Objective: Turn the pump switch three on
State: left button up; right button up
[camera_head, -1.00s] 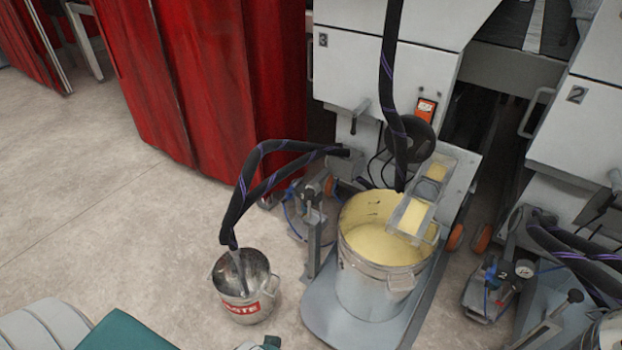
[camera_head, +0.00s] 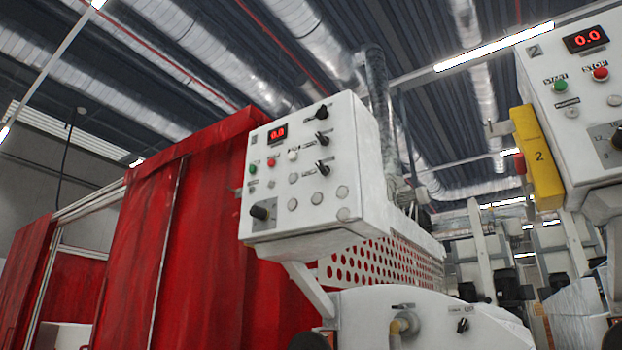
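A white control box (camera_head: 306,165) hangs in the middle of the head view. It has a red 0.0 display (camera_head: 277,133), green and red buttons, black rotary switches (camera_head: 322,139) on its right part and a black knob (camera_head: 264,211) at lower left. Below it, a white machine housing (camera_head: 400,312) carries a small black switch (camera_head: 463,325) with a label too small to read. I cannot tell which switch is pump switch three or whether it is on. Neither gripper can be made out in this view.
A second control box (camera_head: 580,95), marked 2, stands at the right with a yellow block (camera_head: 537,158) beside it. Red curtains (camera_head: 170,235) fill the left. A perforated white guard (camera_head: 380,262) is behind the middle box. Ducts and lights run overhead.

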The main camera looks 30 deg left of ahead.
aim_at(325, 170)
jog(key=k+u, duration=0.1)
jog(key=u, duration=0.65)
